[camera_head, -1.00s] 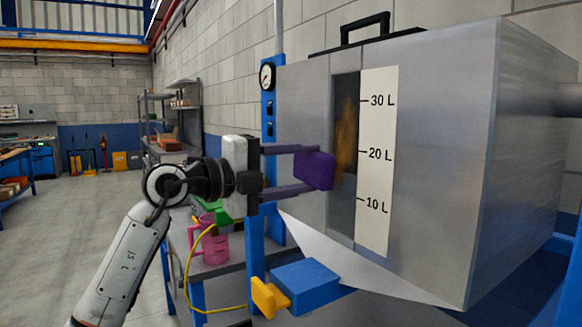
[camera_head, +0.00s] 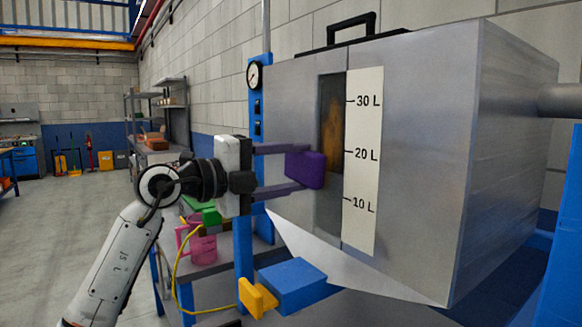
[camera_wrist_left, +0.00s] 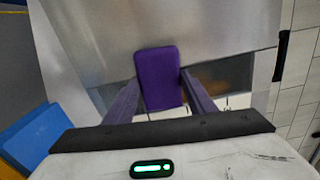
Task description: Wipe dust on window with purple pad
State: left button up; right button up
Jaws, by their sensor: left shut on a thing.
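The purple pad (camera_head: 306,169) is held between the fingertips of my left gripper (camera_head: 298,168), which is shut on it. The window (camera_head: 331,110) is a tall dark strip in the grey metal tank, with brown dust (camera_head: 333,125) on its upper and middle part. In the head view the pad overlaps the window's left edge at about the 20 L height. Whether it touches the glass is unclear. In the left wrist view the pad (camera_wrist_left: 158,78) stands upright between the two purple fingers, and the window with a brownish patch (camera_wrist_left: 208,72) shows beside it. My right gripper is out of view.
A white scale (camera_head: 363,150) lines the window's right side. A blue post with a gauge (camera_head: 254,75) stands left of the tank.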

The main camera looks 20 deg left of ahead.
pick_arm(q)
jog(key=shift+w+d+p, duration=0.4)
jog(key=shift+w, duration=0.1)
